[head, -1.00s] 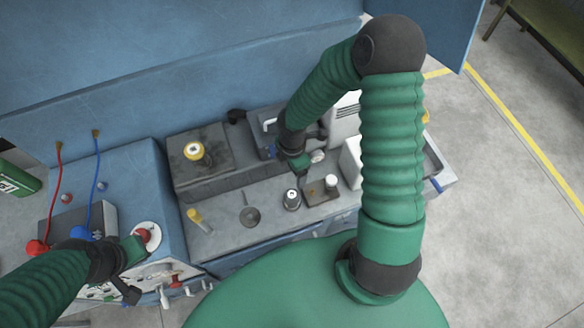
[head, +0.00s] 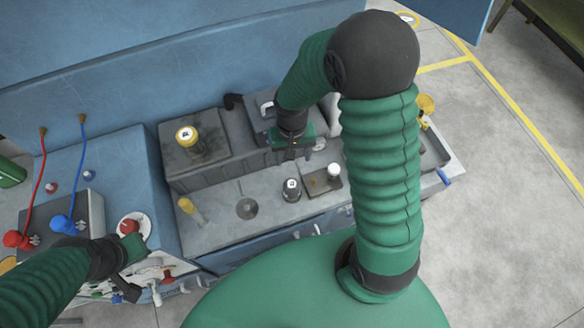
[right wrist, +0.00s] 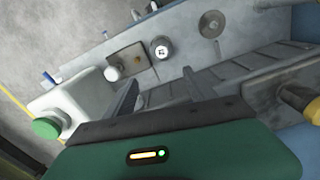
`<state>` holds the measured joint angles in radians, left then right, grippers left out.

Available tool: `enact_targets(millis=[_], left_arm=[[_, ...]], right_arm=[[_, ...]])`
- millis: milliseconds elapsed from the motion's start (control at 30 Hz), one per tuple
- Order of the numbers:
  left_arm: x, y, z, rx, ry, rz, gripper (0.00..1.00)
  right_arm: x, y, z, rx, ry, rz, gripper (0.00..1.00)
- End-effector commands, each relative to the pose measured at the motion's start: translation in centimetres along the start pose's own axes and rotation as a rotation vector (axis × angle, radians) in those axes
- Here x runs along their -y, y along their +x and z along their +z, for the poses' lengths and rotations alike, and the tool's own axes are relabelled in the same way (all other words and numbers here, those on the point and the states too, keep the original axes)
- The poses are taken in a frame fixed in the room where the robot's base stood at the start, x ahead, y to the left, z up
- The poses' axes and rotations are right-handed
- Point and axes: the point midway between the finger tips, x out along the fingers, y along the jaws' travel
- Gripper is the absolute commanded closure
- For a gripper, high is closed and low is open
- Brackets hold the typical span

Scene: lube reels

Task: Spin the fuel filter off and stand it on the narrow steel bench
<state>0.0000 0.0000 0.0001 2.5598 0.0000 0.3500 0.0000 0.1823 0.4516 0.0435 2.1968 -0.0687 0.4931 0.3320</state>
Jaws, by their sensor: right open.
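I cannot tell for certain which canister is the fuel filter. A dark canister with a white top (head: 291,188) stands upright on the grey steel surface (head: 222,238); it also shows in the right wrist view (right wrist: 161,50). A dark canister with a yellow-rimmed top (head: 188,139) stands on the raised dark block to the left. My right gripper (head: 294,153) is open and empty above the back of the surface, behind the white-topped canister and apart from it. My left gripper (head: 128,257) is by a red knob on the blue console; its jaws are unclear.
A small white-capped part (head: 334,171) sits on a brown plate. A white jug with a green cap (right wrist: 46,127) is left in the right wrist view. Red and blue hoses (head: 72,185) rise from the console.

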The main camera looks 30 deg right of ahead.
Motion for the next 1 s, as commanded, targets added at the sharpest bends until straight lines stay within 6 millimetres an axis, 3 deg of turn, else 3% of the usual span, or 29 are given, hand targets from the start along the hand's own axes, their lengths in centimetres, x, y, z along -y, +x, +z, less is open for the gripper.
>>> enact_targets(millis=[33,100,200,367,467,1000], left_arm=[[0.0,4.9,1.2,0.001,0.0,0.0,1.0],[0.0,7.4,1.8,0.002,0.0,0.0,1.0],[0.0,9.4,2.3,0.001,0.0,0.0,1.0],[0.0,9.7,2.3,0.0,0.0,0.0,1.0],[0.0,9.6,2.3,-0.001,0.0,0.0,1.0],[0.0,11.5,2.7,0.0,0.0,0.0,1.0]], right_arm=[[0.1,3.4,-0.1,-0.008,0.092,-0.001,0.36],[0.2,4.0,0.2,-0.005,0.234,-0.004,0.36],[0.3,4.1,0.6,0.0,0.384,-0.01,0.36],[0.3,3.6,0.9,0.008,0.471,-0.012,0.36],[0.3,4.7,1.0,0.011,0.472,-0.01,0.36],[0.5,17.2,1.1,0.012,0.469,-0.01,0.36]])
